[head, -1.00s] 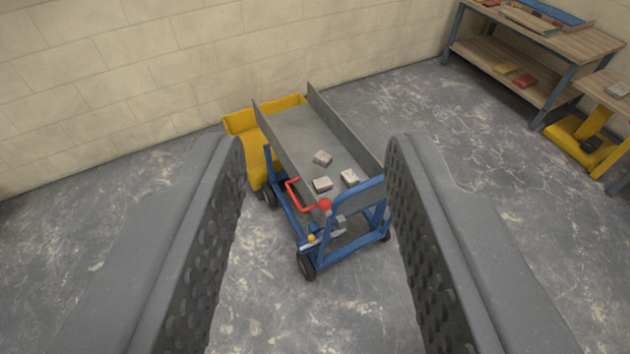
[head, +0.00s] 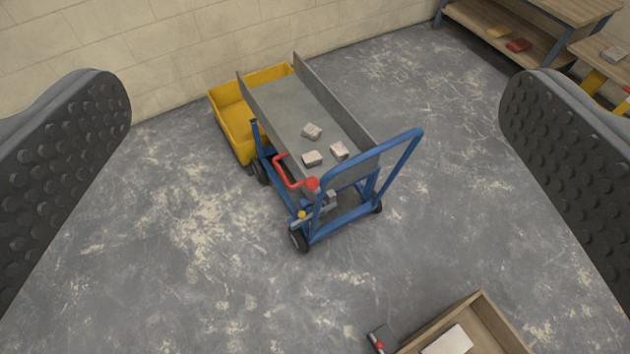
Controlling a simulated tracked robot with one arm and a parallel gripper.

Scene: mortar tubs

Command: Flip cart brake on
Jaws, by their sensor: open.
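The cart has a blue frame with a push handle (head: 408,150), dark wheels and a grey tray (head: 283,97) that holds three pale blocks (head: 312,158). A bent red lever with a round red knob (head: 312,183) is on its near left side. A small yellow-tipped part (head: 301,214) sits low, above the near left wheel (head: 299,240). I cannot tell for sure which of these is the brake, or its setting. My gripper (head: 316,100) is open and empty, its studded fingers at the left and right edges, with the cart beyond and between them, untouched.
A yellow tub (head: 236,125) stands behind the cart's left side, near the block wall (head: 160,50). A wooden tray (head: 497,325) with a white item and a small grey box with a red knob (head: 379,345) are at the bottom. Wooden benches (head: 555,25) stand top right. Floor around the cart is mostly clear.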

